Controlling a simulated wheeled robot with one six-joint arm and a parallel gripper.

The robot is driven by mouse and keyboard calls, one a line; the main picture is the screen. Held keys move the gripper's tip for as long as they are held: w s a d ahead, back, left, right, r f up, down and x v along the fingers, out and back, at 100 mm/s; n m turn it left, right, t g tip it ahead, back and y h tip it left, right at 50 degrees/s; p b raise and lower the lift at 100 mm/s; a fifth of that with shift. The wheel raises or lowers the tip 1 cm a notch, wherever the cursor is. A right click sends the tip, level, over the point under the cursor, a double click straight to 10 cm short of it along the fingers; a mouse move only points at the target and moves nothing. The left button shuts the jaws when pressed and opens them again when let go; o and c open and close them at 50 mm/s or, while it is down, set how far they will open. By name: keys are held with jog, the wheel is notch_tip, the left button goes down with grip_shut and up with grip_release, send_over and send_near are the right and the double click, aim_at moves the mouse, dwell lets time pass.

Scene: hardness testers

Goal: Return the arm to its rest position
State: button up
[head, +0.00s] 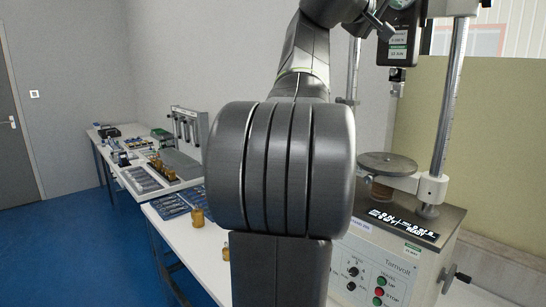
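My arm fills the middle of the head view, with a large rounded dark grey joint and a link rising from it towards the top edge. Its upper end is cut off by the top of the picture. I cannot make out my gripper or its fingers here, so whether it holds anything is not shown. My arm hides part of the white table (213,262) and the left side of the testing machine.
At the right stands a testing machine (403,262) with steel columns, a round plate (387,164) and a lit display (403,223). Small brass-coloured pieces (198,217) stand on the table. A further bench with instruments (188,130) is at the left. Blue floor (50,240) is clear.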

aim_at(397, 19)
jog(key=b+v, duration=0.3)
jog(key=v, duration=0.8)
jog(key=p+x, duration=0.5)
jog(key=x, duration=0.9)
jog(key=shift+w+d+r, duration=0.15)
jog(key=shift+d, duration=0.1)
jog(key=n+p, duration=0.1)
jog(key=n, duration=0.2)
jog(key=shift+a, duration=0.2)
jog(key=n+p, duration=0.3)
jog(key=n, duration=0.3)
jog(key=n+p, duration=0.3)
jog(key=n, duration=0.2)
jog(key=shift+n, duration=0.3)
jog(key=n+p, duration=0.1)
jog(key=n, duration=0.2)
jog(key=shift+n+p, duration=0.3)
jog(key=shift+s+f, duration=0.2)
jog(key=shift+f, duration=0.1)
